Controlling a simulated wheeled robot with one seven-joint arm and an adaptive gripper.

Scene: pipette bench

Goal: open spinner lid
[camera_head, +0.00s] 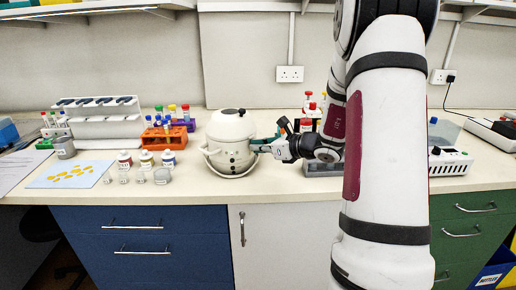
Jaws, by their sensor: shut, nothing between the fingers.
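The spinner (230,150) is a round white device standing on the bench, a little left of the middle of the head view. Its domed lid (231,115) has a dark knob on top and sits down on the body. A pale loop handle shows at its left side. My gripper (258,146) comes from the right, and its fingers are at the spinner's right side, close to or touching it at the height of the body. The gripper is shut with nothing in it. The exact contact point is too small to make out.
An orange rack (165,140) with tubes and several small bottles (146,160) stand left of the spinner. A pipette stand (98,118) is farther left. A red-capped tube rack (309,110) stands behind my gripper. The bench (190,193) in front of the spinner is clear.

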